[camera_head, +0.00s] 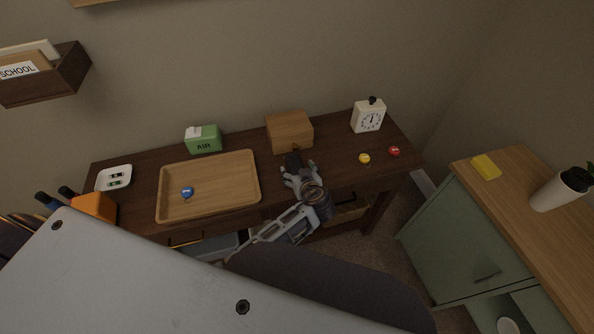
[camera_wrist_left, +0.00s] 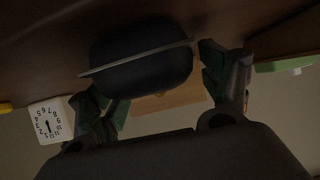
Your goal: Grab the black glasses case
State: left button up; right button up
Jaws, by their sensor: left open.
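The black glasses case (camera_head: 293,160) lies on the dark wooden desk in front of the wooden box, partly hidden by my left gripper in the head view. My left gripper (camera_head: 298,167) is open, with its fingertips at the near side of the case. In the left wrist view the rounded black case (camera_wrist_left: 140,62) fills the space ahead of the palm, with a pale rim line across it. The left gripper's fingers (camera_wrist_left: 158,85) stand on either side of it. Whether they touch it cannot be told. My right gripper is not in view.
On the desk (camera_head: 335,155) are a wooden box (camera_head: 289,131), a clock (camera_head: 368,115), a green AIR box (camera_head: 203,139), a wooden tray (camera_head: 240,190) with a blue ball (camera_head: 187,192), a yellow ball (camera_head: 364,158) and a red ball (camera_head: 394,151). A green cabinet (camera_head: 455,250) stands right.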

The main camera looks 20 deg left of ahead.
pick_arm(q)
jog(key=c, duration=1.1)
jog(key=shift+a+f, duration=0.1)
jog(key=shift+c, duration=0.2)
